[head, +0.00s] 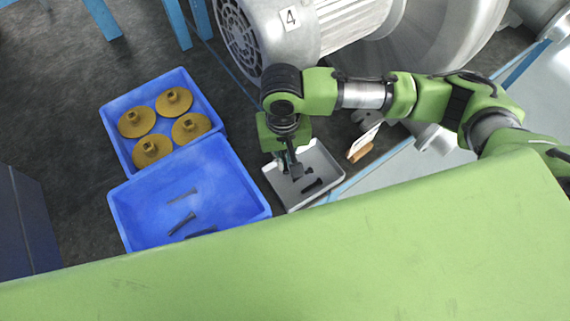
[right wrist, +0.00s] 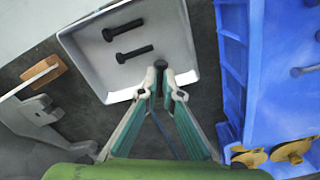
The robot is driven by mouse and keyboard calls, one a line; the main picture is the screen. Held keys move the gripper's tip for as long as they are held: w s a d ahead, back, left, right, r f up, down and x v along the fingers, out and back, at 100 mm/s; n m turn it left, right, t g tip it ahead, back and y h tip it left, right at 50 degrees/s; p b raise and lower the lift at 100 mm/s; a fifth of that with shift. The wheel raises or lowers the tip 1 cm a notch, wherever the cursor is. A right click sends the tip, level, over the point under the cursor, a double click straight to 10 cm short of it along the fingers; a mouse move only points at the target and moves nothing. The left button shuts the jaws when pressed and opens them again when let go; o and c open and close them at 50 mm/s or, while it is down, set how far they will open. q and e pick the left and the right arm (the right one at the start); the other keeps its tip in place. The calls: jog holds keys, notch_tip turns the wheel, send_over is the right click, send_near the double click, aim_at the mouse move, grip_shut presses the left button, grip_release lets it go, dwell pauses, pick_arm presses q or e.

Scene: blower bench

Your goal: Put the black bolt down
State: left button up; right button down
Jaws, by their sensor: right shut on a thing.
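My right gripper (head: 291,168) is over the small grey tray (head: 276,186) in the head view. In the right wrist view its fingertips (right wrist: 161,80) are shut on a black bolt (right wrist: 160,64), of which only the dark head shows between them. This bolt is at the near edge of the grey tray (right wrist: 165,22); I cannot tell whether it touches the tray. Two other black bolts lie in the tray, one (right wrist: 109,33) farther from the gripper and one (right wrist: 134,53) closer. My left gripper is not in view.
A blue bin (head: 120,204) left of the tray holds several dark bolts. Behind it, another blue bin (head: 113,119) holds several yellow flanged parts (head: 173,102). A large grey blower (head: 268,38) stands behind the tray. A wooden block (head: 361,153) lies right of the tray.

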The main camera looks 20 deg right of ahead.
aim_at(286, 166)
jog(key=shift+s+f, duration=0.2)
jog(key=shift+f, duration=1)
jog(key=shift+s+f, duration=0.15)
jog(key=shift+f, duration=0.15)
jog(key=c, duration=2.2)
grip_release()
jog(key=shift+w, duration=0.2)
notch_tip(286, 166, up, 8)
jog(key=shift+a+f, duration=0.1)
jog(key=shift+a, duration=0.05)
